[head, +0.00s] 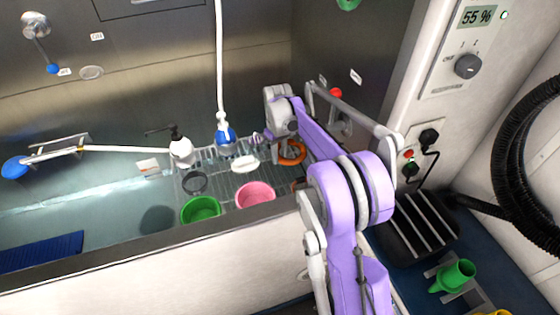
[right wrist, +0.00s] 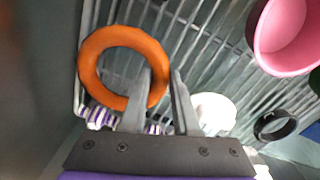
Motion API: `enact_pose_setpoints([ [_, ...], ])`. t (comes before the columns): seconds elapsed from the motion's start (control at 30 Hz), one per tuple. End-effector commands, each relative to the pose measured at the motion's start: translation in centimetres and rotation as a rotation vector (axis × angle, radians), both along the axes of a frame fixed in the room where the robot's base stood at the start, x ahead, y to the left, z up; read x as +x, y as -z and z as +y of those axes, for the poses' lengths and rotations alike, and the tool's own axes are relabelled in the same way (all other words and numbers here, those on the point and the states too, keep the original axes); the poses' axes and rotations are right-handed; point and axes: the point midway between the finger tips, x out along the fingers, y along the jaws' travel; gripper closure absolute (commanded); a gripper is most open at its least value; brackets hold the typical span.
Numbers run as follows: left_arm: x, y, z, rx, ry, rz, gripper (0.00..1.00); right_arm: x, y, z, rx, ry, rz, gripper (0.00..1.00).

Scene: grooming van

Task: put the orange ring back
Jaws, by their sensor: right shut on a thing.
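The orange ring (right wrist: 91,62) shows in the right wrist view over a wire rack. In the head view the ring (head: 291,158) is at the rack's right end, partly covered by my right arm. My right gripper (right wrist: 163,78) is shut on the ring's edge, one finger inside its hole and the other outside. In the head view its fingers are hidden behind my own wrist. I cannot tell whether the ring touches the rack. My left gripper is not in view.
The wire rack (head: 223,182) in the steel tub also holds a green bowl (head: 201,208), pink bowl (head: 255,195), dark ring (head: 194,182) and white item (head: 245,163). A pump bottle (head: 181,151) and blue nozzle (head: 225,134) stand behind. The tub's front wall (head: 150,275) is near.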

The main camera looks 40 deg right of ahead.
Motion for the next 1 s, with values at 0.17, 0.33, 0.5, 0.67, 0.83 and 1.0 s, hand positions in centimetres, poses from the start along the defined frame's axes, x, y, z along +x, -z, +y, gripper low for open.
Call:
enact_pose_setpoints([
  [0.17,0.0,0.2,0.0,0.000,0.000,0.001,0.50,0.0,2.6,0.0,0.000,0.000,0.000,1.00],
  [0.33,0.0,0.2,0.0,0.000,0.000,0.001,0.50,0.0,3.2,0.0,0.000,0.001,0.000,1.00],
  [0.5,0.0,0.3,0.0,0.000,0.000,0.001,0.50,0.0,3.3,0.0,0.000,0.001,0.000,1.00],
  [0.67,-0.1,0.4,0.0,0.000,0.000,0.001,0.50,0.0,3.5,0.0,0.000,0.001,0.000,0.56],
  [0.83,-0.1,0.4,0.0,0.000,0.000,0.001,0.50,0.0,3.4,0.0,0.000,0.001,0.000,0.41],
  [1.0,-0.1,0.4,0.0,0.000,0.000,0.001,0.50,0.0,3.4,0.0,0.000,0.001,0.000,0.41],
])
